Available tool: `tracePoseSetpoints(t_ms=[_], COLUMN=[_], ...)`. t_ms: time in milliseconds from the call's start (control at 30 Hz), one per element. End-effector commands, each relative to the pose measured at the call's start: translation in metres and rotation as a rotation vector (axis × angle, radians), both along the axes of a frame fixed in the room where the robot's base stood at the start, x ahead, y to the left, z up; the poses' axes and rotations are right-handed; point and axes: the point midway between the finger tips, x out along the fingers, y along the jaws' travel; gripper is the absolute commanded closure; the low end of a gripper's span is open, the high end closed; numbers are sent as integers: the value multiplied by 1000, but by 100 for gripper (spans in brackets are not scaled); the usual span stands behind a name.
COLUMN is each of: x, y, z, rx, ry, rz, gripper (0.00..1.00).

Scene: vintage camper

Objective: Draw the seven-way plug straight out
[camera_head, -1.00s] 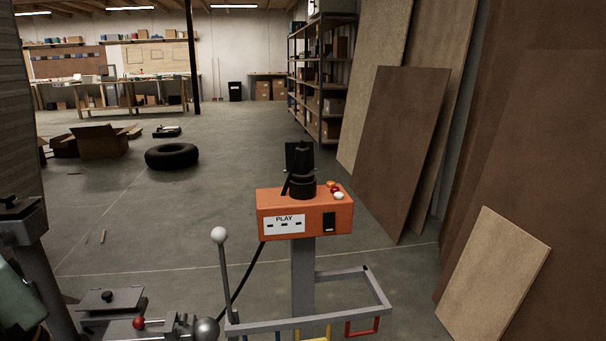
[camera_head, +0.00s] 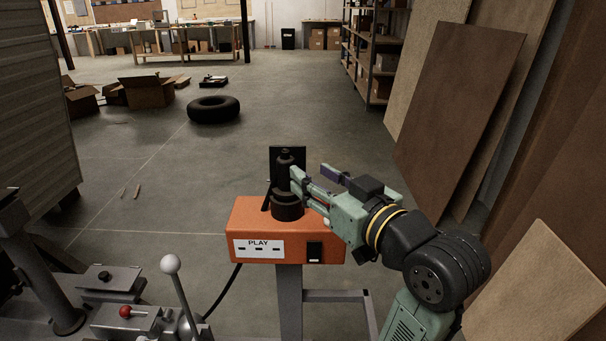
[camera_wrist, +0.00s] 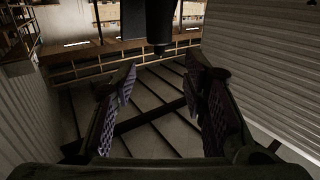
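The black plug (camera_head: 286,172) stands upright in a round black socket (camera_head: 287,207) on top of an orange box (camera_head: 330,215) marked PLAY. My gripper (camera_head: 311,177) reaches in from the right, close beside the plug. In the wrist view the two ribbed finger pads stand well apart, with nothing held between them (camera_wrist: 160,76). A dark cylindrical part, likely the plug (camera_wrist: 161,22), hangs in from the top edge there, beyond the fingertips. Whether a finger touches the plug is unclear.
A black upright plate (camera_head: 288,155) stands close behind the plug. A lever with a white ball (camera_head: 170,264) rises at front left. A black cable (camera_head: 222,290) drops from the box.

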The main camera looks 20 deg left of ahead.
Motion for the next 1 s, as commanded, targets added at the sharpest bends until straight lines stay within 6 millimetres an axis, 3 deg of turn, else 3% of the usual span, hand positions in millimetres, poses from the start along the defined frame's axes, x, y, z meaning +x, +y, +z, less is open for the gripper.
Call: tracePoseSetpoints(t_ms=[800, 1000], x=[63, 69], y=[73, 79], z=[-11, -13], rx=[-11, -10], ry=[12, 11], rz=[0, -2], gripper=[60, 60])
